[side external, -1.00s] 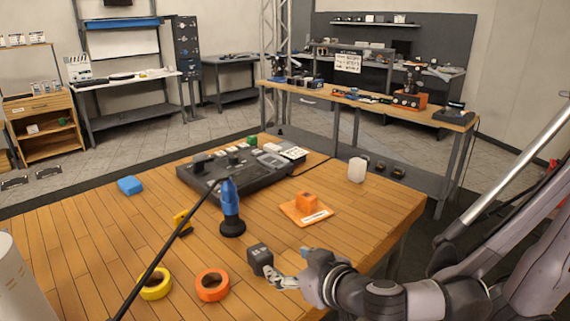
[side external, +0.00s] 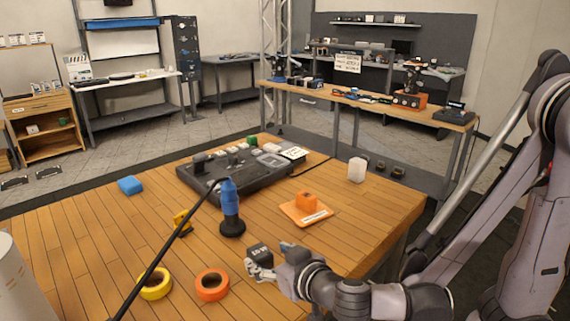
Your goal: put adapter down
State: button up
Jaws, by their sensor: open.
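A small dark grey cube with pale lettering (side external: 259,252), which seems to be the adapter, is at the front right part of the wooden table (side external: 95,235). My gripper (side external: 263,268) is open right at the cube, with its pale fingers at the cube's near side. The fingers and hand hide the cube's lower part. I cannot tell whether the fingers touch it or whether its base rests fully on the table.
An orange tape roll (side external: 212,285) and a yellow tape roll (side external: 155,284) lie to the left. Bare wood lies right of the cube.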

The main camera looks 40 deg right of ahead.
aim_at(263, 254)
jog(key=shift+x, duration=2.4)
jog(key=shift+a+f, duration=0.1)
grip_shut()
